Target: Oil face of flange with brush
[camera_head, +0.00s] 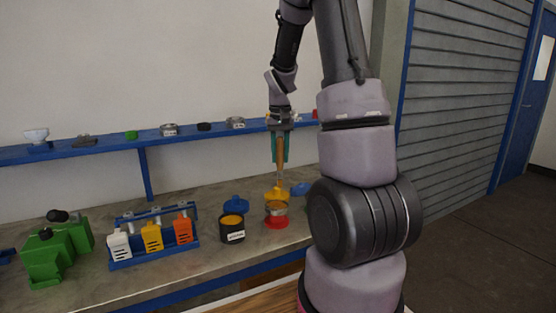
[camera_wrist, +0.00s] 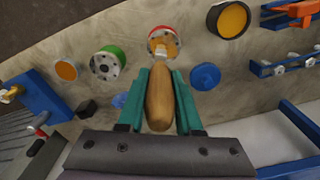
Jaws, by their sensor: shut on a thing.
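My gripper (camera_head: 279,150) is shut on the wooden handle of a brush (camera_head: 280,151), which points down toward the bench. In the wrist view, the brush handle (camera_wrist: 158,98) lies between the teal fingers of my gripper (camera_wrist: 160,85). The red flanged vessel (camera_head: 276,222) stands on the bench below the brush. In the wrist view, the bristle end overlaps the face of the red-rimmed flange (camera_wrist: 152,43); I cannot tell whether it touches. A black pot with yellow contents (camera_head: 232,228) stands just left of the red vessel in the head view; it also shows in the wrist view (camera_wrist: 229,20).
A blue rack with white, yellow and orange blocks (camera_head: 151,238) and a green device (camera_head: 55,252) stand to the left. A blue lid-like piece (camera_head: 236,203) lies behind the pot. The wrist view shows a green-rimmed flange (camera_wrist: 108,62). A blue shelf (camera_head: 109,143) with small items runs behind.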

